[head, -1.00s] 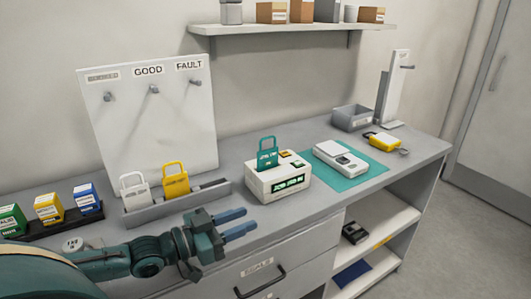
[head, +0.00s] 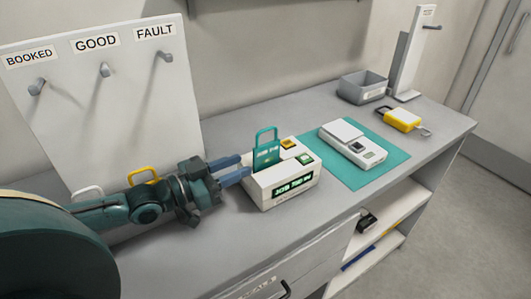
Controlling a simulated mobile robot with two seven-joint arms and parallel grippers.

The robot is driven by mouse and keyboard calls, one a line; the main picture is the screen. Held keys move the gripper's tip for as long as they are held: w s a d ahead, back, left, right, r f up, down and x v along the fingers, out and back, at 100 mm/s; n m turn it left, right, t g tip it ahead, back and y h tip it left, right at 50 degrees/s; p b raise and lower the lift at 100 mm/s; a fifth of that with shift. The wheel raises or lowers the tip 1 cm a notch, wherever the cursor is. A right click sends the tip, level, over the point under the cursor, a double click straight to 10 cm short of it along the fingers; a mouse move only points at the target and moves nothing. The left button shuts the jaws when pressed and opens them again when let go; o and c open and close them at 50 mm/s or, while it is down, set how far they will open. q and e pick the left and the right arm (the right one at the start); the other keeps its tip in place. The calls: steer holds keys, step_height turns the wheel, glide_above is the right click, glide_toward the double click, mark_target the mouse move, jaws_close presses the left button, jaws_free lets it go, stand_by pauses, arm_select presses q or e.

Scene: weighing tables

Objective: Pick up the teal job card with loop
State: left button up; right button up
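The teal job card (head: 266,154) stands upright in the top of the white job machine (head: 285,186), with its loop at the top. The machine has a lit green display on its front. My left gripper (head: 238,171) is just left of the card, with its two blue fingers apart and pointing toward it. The fingers look open and empty; whether a fingertip touches the card or machine cannot be told. My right gripper is not in view.
A white scale (head: 352,144) lies on a teal mat (head: 388,166) to the right. A yellow tag (head: 399,119) and a grey bin (head: 362,87) are farther back. A board (head: 85,120) with empty pegs stands behind my arm, which partly hides white and yellow cards.

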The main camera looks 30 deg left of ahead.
mark_target(260, 158)
arm_select(q)
steer(key=shift+w+d, duration=0.45)
steer(key=shift+w, duration=0.15)
steer(key=shift+f+x, duration=0.15)
steer(key=shift+x, duration=1.2)
steer(key=shift+f+x, duration=0.1)
steer(key=shift+x, duration=1.25)
steer(key=shift+a, duration=0.15)
jaws_close()
